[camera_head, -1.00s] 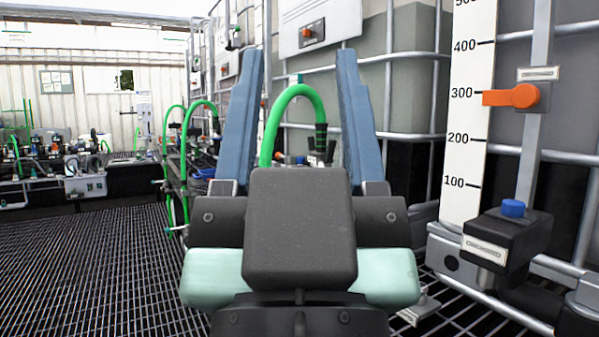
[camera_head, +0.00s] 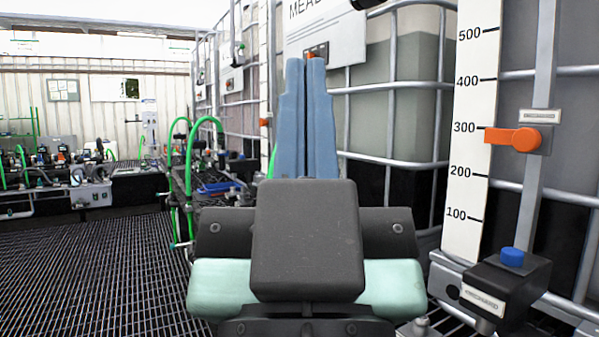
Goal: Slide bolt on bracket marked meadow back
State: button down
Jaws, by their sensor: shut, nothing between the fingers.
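A white plate (camera_head: 345,40) whose visible lettering begins "MEA" is fixed to a caged tote ahead; its top is cut off by the frame. A small dark fitting with an orange part (camera_head: 319,49) sits at the plate's lower edge, probably the bolt and its bracket. My gripper (camera_head: 305,62) points forward with its two blue fingers together and nothing between them. The fingertips overlap the lower part of the fitting in the picture. I cannot tell whether they touch it, or which way the bolt is set.
At the right, a white scale (camera_head: 468,150) carries an orange pointer (camera_head: 515,137) near 300. A black box with a blue knob (camera_head: 512,257) stands below it. Green hoses (camera_head: 200,135) and equipment line the left of the totes. The grated floor (camera_head: 90,260) at left is clear.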

notch_tip(320, 180, up, 32)
jog(key=p, duration=2.9)
jog(key=shift+p, duration=0.4)
jog(key=shift+w, duration=0.15)
